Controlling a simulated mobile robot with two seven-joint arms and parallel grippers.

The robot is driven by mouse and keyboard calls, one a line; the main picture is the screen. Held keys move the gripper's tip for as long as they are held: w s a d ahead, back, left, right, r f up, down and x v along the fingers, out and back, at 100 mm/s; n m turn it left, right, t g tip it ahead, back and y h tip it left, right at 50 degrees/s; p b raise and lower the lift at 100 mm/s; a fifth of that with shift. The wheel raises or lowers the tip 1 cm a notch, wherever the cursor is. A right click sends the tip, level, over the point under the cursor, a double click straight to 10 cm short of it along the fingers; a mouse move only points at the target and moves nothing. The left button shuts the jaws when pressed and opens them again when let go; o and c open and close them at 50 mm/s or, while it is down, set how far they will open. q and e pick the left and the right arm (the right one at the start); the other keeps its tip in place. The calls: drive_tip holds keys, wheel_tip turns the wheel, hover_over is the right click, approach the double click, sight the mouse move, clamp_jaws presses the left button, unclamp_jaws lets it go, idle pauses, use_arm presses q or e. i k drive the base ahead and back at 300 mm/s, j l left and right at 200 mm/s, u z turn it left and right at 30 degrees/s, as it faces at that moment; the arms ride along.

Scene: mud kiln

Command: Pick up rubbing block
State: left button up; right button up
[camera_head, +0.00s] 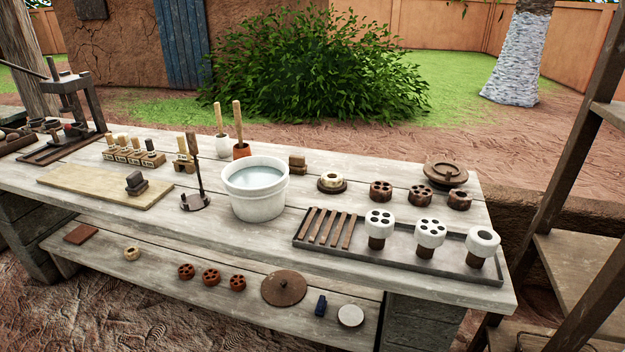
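A small dark grey block (135,182), which looks like the rubbing block, sits on a pale wooden board (85,187) at the left of the upper tabletop. Its lower part is a wider dark piece; I cannot tell if it is one piece or two. A brown block (297,163), apparently stacked, stands at the back behind the white bucket; I cannot rule it out as the rubbing block. Neither of my grippers is in view, and nothing touches either block.
A white bucket of water (255,202) stands mid-table, with a dark upright stand (196,200) to its left. Several stamps stand in a wooden rack (133,155) behind the board. A dark tray (350,258) holds white-topped pieces at right. A lower shelf (150,280) runs in front.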

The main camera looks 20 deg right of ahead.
sight(137, 185)
drive_tip(key=i+j+z, duration=0.15)
drive_tip(key=j, duration=0.2)
drive_tip(key=i+j+z, duration=0.1)
drive_tip(key=j, duration=0.25)
drive_tip(key=i+j+z, duration=0.15)
drive_tip(key=j, duration=0.25)
drive_tip(key=i+j+z, duration=0.1)
drive_tip(key=j, duration=0.3)
drive_tip(key=i+j+z, duration=0.15)
drive_tip(key=j, duration=0.25)
